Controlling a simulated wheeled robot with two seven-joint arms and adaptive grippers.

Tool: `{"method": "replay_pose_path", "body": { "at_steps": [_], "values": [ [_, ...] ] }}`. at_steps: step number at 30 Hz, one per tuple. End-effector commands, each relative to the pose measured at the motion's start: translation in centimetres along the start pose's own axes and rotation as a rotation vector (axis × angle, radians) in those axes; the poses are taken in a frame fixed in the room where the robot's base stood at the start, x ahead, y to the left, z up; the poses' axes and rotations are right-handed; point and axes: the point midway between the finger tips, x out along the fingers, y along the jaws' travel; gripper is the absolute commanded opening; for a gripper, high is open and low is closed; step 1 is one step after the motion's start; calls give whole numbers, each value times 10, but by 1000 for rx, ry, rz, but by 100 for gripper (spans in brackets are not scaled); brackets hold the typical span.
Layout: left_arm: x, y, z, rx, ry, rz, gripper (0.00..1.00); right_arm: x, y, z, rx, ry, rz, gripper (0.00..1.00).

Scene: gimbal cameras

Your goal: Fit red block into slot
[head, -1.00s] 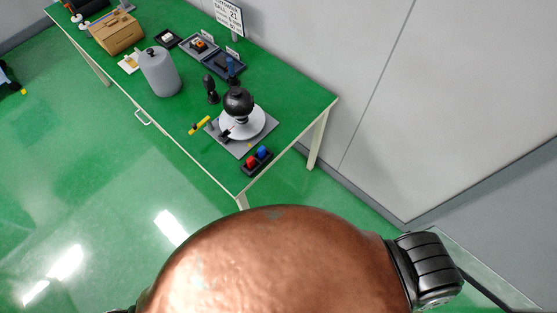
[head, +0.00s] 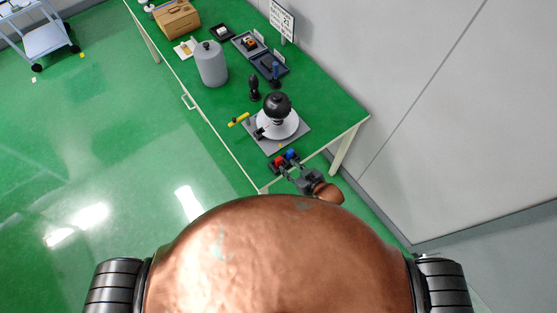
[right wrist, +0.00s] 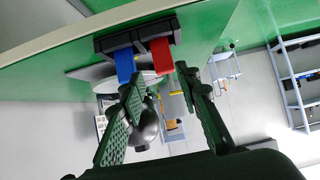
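The red block (head: 279,161) stands in a small black holder at the near corner of the green table. It also shows in the right wrist view (right wrist: 162,56), beside a blue block (right wrist: 124,66) in the same black holder (right wrist: 108,45). My right gripper (head: 293,171) is at the near side of the holder. In the right wrist view my right gripper (right wrist: 160,74) is open, its fingertips apart near the two blocks, with nothing held. I cannot make out which opening is the slot. My left gripper is out of view.
A grey plate (head: 302,130) with a white disc and black ball (head: 277,105) stands just beyond the holder. A yellow-handled piece (head: 239,119), a grey canister (head: 211,65), a cardboard box (head: 177,18) and trays (head: 270,66) are farther along the table.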

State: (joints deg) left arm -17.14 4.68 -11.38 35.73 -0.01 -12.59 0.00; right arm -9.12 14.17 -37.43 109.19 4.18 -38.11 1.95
Motion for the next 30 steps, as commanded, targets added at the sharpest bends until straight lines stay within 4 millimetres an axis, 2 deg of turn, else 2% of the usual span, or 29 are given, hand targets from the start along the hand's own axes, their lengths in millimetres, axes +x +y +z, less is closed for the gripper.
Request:
{"method": "replay_pose_path", "body": {
  "at_steps": [2,10,18,28,30],
  "values": [
    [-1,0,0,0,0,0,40,4,-3,-7,-3,8,-5,30],
    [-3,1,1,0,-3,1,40,32,-4,-10,-2,8,-4,30],
    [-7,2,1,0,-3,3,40,68,-6,-15,-2,7,-3,30],
    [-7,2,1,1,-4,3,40,75,-6,-14,-2,8,-3,30],
    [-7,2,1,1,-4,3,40,75,-6,-14,-2,8,-3,26]
  ]
}}
